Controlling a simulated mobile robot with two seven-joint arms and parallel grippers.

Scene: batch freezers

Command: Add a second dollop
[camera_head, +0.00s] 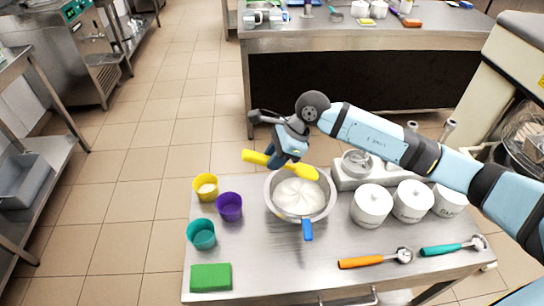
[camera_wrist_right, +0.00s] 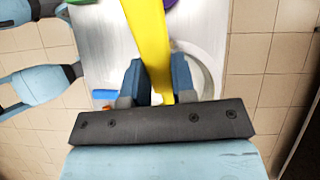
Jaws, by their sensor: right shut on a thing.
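My right gripper (camera_head: 284,155) is shut on the handle of a yellow spatula (camera_head: 303,171), above the back rim of a metal bowl (camera_head: 270,203). White cream (camera_head: 299,197) fills the bowl, and the spatula's head is over its back part. I cannot tell whether it touches the cream. In the right wrist view the yellow handle (camera_wrist_right: 146,35) runs between the fingers (camera_wrist_right: 158,80). A yellow cup (camera_head: 205,187) shows white stuff inside. A purple cup (camera_head: 230,207) and a teal cup (camera_head: 202,234) stand nearby; their insides look dark. My left gripper is not seen.
On the metal table (camera_head: 268,270) lie a green sponge (camera_head: 210,277), an orange-handled scoop (camera_head: 367,261) and a teal-handled scoop (camera_head: 445,250). White lidded canisters (camera_head: 371,206) and a scale (camera_head: 349,178) stand to the right. The table's front middle is clear.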

